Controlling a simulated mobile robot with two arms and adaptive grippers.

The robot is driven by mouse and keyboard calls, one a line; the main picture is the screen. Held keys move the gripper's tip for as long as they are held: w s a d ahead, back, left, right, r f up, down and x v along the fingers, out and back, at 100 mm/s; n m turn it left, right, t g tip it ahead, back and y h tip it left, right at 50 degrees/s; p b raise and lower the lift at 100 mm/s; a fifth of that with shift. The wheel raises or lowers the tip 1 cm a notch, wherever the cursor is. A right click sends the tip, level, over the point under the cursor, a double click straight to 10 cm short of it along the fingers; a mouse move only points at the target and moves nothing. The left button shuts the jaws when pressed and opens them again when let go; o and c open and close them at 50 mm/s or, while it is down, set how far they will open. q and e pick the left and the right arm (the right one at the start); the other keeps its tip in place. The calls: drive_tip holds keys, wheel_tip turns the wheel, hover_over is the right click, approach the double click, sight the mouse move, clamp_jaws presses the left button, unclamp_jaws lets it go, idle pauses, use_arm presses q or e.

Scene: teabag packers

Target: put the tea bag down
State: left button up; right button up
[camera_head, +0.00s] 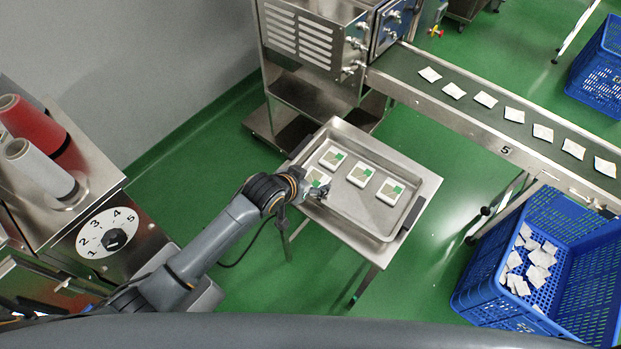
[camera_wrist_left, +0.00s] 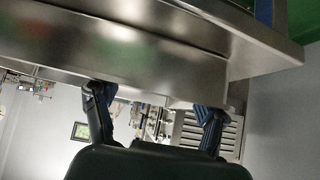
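My left gripper (camera_head: 318,192) is at the left front part of the metal tray (camera_head: 345,222), beside the nearest white packet with a green patch (camera_head: 317,178). In the left wrist view its two fingers (camera_wrist_left: 155,112) stand wide apart, with nothing visible between them. More such packets lie in the tray, one at the back (camera_head: 332,158), one in the middle (camera_head: 361,174) and one to the right (camera_head: 390,192). White tea bags (camera_head: 485,99) lie in a row on the conveyor. I see no tea bag held. My right gripper is not in view.
The tray rests on a metal stand (camera_head: 365,285). A steel machine (camera_head: 320,50) stands behind it, with the conveyor (camera_head: 440,96) running right. A blue crate (camera_head: 500,290) holding loose tea bags is at lower right. The tray's front part is clear.

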use_arm(q)
drive_tip(key=shift+r, duration=0.2)
drive_tip(key=p+v, duration=0.1)
drive_tip(key=v, duration=1.1)
drive_tip(key=shift+s+f, duration=0.1)
idle(0.3)
